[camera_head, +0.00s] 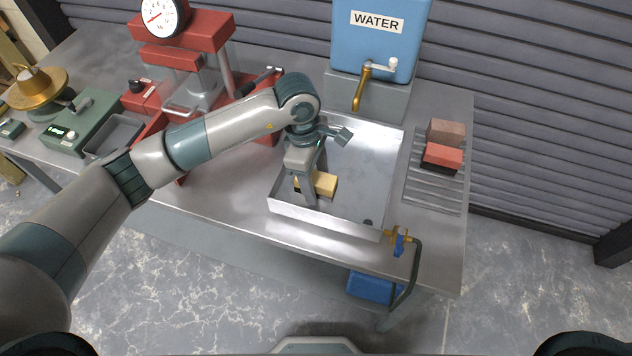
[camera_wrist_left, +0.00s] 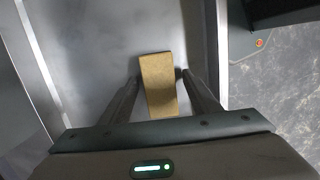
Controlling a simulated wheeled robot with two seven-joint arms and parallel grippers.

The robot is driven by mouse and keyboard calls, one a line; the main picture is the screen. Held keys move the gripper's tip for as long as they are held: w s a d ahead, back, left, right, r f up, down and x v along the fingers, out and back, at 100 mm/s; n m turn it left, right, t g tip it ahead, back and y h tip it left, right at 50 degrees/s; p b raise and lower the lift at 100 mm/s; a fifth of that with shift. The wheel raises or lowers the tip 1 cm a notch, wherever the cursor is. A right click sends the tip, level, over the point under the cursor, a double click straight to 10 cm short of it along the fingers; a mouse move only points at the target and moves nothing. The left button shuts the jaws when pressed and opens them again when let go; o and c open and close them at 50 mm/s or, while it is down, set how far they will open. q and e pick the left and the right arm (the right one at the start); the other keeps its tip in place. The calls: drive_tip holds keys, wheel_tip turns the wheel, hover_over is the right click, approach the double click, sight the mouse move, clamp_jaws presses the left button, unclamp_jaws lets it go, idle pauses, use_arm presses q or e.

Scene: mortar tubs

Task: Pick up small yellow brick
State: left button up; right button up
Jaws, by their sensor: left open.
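The small yellow brick (camera_head: 325,184) lies in the shallow metal tray (camera_head: 378,160) under the water tank, toward the tray's front left. In the left wrist view the brick (camera_wrist_left: 158,85) lies between the two fingers, lengthwise. My left gripper (camera_head: 306,198) points down into the tray at the brick's left end, which it partly hides. It is open, with its fingers on either side of the brick. I cannot tell whether a finger touches it. My right gripper is not in view.
A blue water tank (camera_head: 378,35) with a brass tap (camera_head: 361,88) stands behind the tray. A rack (camera_head: 436,188) with reddish bricks (camera_head: 443,155) is at right. A red press with a gauge (camera_head: 190,45) and a green scale (camera_head: 75,125) are at left.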

sight(318, 177)
use_arm(q)
drive_tip(key=shift+f+b, duration=0.2)
drive_tip(key=shift+b, duration=0.45)
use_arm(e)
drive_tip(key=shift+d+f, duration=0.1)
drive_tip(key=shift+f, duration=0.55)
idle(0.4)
use_arm(q)
clamp_jaws()
drive_tip(key=shift+r, duration=0.15)
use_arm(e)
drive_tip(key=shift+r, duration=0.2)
